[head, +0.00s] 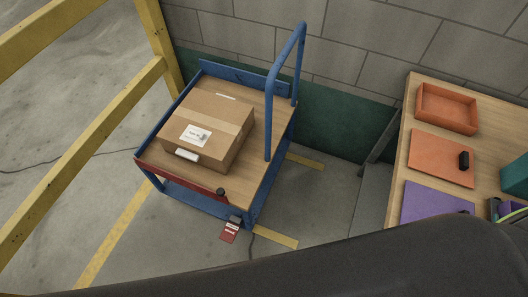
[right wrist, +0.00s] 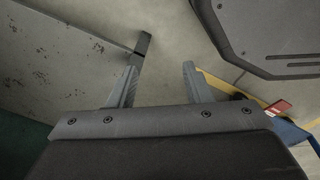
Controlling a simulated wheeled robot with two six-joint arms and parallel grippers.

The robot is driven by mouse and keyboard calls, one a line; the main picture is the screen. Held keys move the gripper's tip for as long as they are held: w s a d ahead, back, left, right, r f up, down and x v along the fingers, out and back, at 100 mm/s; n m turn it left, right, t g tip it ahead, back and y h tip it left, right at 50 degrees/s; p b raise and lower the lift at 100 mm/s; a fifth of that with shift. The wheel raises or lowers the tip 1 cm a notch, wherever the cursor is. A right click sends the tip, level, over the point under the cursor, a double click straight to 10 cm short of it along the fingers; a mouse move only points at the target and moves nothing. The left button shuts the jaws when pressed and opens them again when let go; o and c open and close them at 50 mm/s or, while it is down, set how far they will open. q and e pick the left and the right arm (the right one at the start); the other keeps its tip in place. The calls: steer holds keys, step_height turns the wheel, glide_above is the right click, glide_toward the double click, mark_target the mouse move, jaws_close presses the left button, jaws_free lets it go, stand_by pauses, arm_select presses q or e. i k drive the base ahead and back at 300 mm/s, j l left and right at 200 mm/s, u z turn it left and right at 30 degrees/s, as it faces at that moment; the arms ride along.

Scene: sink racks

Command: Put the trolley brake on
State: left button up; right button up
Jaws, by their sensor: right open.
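The trolley (head: 277,135) has a blue frame, a wooden deck and a tall blue push handle (head: 268,110). A red pedal with a pale label (head: 230,231), apparently the brake, sticks out low at its near corner, close to the floor. It also shows as a red piece (right wrist: 279,107) at the right of the right wrist view. Whether it is up or down I cannot tell. My right gripper (right wrist: 157,82) is open and empty above the floor, apart from the pedal, which lies to its right. My left gripper is not in view.
A cardboard box (head: 227,125) sits on the deck. A red edge bar (head: 180,180) and a black knob (head: 222,192) are at the deck's near side. Yellow railing (head: 80,142) stands left. A table (head: 400,165) with an orange tray (head: 447,108) stands right. My dark arm covers the bottom.

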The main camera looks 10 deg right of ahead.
mark_target(230, 230)
steer(key=k+l+u, duration=0.1)
steer(key=k+u, duration=0.25)
steer(key=k, duration=0.75)
